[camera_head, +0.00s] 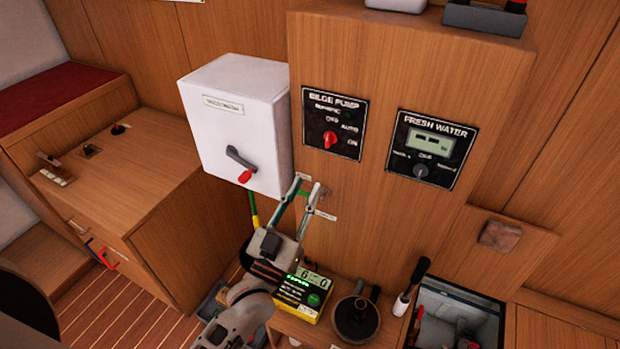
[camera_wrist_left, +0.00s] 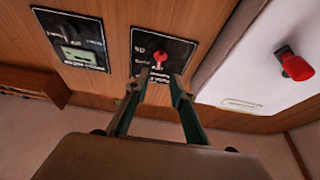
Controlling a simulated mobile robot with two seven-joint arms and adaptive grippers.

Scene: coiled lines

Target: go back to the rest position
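My left gripper (camera_head: 308,184) points up in front of the wooden cabinet, below the bilge pump panel (camera_head: 333,122) and right of the white box's lower edge. Its two fingers are apart, with nothing between them. In the left wrist view the open fingertips (camera_wrist_left: 159,75) frame the bilge pump panel's red knob (camera_wrist_left: 160,57), which lies beyond them; I cannot tell the exact gap. My left arm (camera_head: 240,318) comes up from the bottom of the head view. My right gripper is in neither view.
A white box (camera_head: 222,125) with a red-tipped lever (camera_head: 241,165) is close to the left gripper. A fresh water panel (camera_head: 432,148) is to the right. A yellow-black meter (camera_head: 302,294), a dark round object (camera_head: 357,318) and an open compartment (camera_head: 460,310) lie low.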

